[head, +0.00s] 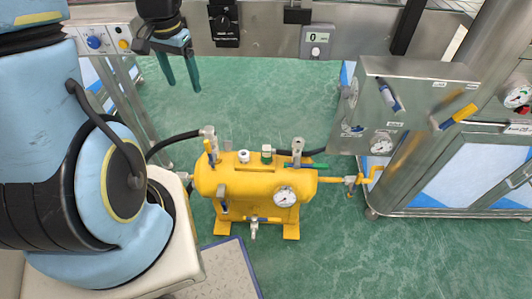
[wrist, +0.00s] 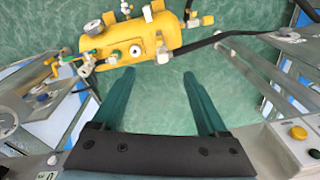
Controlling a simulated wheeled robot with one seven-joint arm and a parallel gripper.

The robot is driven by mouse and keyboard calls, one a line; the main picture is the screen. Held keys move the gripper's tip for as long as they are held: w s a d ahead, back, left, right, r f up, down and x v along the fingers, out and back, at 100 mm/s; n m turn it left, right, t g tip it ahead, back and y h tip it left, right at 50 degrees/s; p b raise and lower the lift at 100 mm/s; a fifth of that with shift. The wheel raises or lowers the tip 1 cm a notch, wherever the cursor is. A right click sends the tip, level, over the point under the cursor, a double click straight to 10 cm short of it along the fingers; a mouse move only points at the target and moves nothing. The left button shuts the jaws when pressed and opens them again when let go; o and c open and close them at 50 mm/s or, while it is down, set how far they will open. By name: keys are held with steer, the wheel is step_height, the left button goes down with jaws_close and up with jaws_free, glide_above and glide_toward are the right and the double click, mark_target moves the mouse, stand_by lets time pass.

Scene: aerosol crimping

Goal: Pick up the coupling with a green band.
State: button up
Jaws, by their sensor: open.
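The coupling with a green band (head: 267,154) stands upright on top of the yellow tank (head: 225,182), right of a paler coupling (head: 243,156). In the wrist view the green-banded coupling looks small (wrist: 115,55), left of the paler one (wrist: 135,51). My gripper (head: 183,86) is open and empty, in the air behind and to the left of the tank. In the wrist view the fingers (wrist: 142,85) are wide apart, with only green floor between them. The tank lies beyond their tips and nothing touches them.
A valve (head: 210,145) and a green-handled valve (head: 297,155) rise at the tank's two ends. A gauge (head: 285,196) is on its front. A black hose (head: 172,141) runs off to the left. A steel cabinet (head: 400,105) stands to the right. The air above the tank looks clear.

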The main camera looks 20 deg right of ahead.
steer(key=w+d+f+m+b, duration=0.2)
steer(key=d+f+m+b, duration=0.2)
steer(key=d+f+m, duration=0.5)
steer(key=m+g+b, duration=0.1)
steer(key=m+b, duration=0.2)
steer(key=m, duration=0.2)
glide_above(267, 147)
step_height(267, 147, down, 19)
steer(key=shift+s+f, duration=0.1)
steer(key=shift+s, duration=0.05)
steer(key=shift+a+f, duration=0.1)
steer(key=shift+f, duration=2.75)
jaws_close()
